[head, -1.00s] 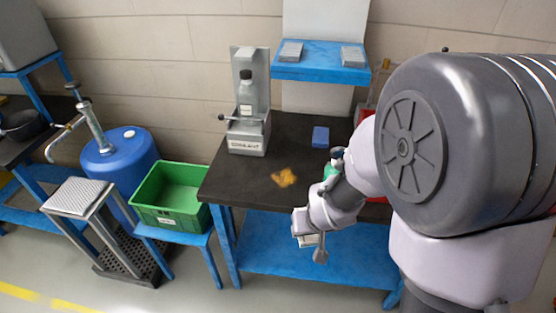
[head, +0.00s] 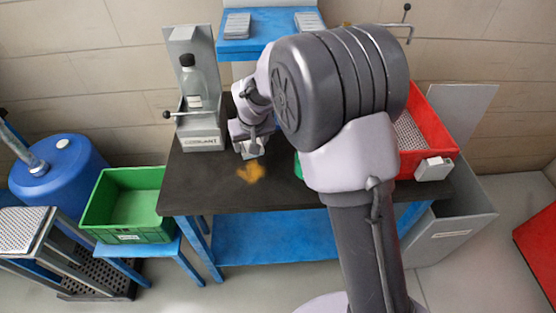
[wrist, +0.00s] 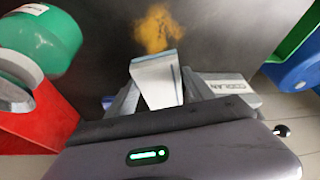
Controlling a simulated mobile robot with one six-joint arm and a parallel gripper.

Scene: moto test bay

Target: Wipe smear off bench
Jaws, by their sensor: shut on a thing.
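An orange-brown smear (head: 250,172) lies on the dark bench top (head: 215,190), left of its middle. It also shows at the top of the wrist view (wrist: 157,30). My gripper (head: 250,147) is over the bench, just behind the smear. In the wrist view my gripper (wrist: 155,95) is shut on a white folded cloth (wrist: 157,76) with blue stripes. The cloth's tip reaches the smear's edge in that view. I cannot tell whether it touches the bench.
A coolant stand with a bottle (head: 193,90) is left of my gripper. A green crate (head: 125,205) sits on a low blue stand to the left. A red bin (head: 425,125) is at the right. A green rounded object (wrist: 42,38) shows in the wrist view. My arm hides part of the bench.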

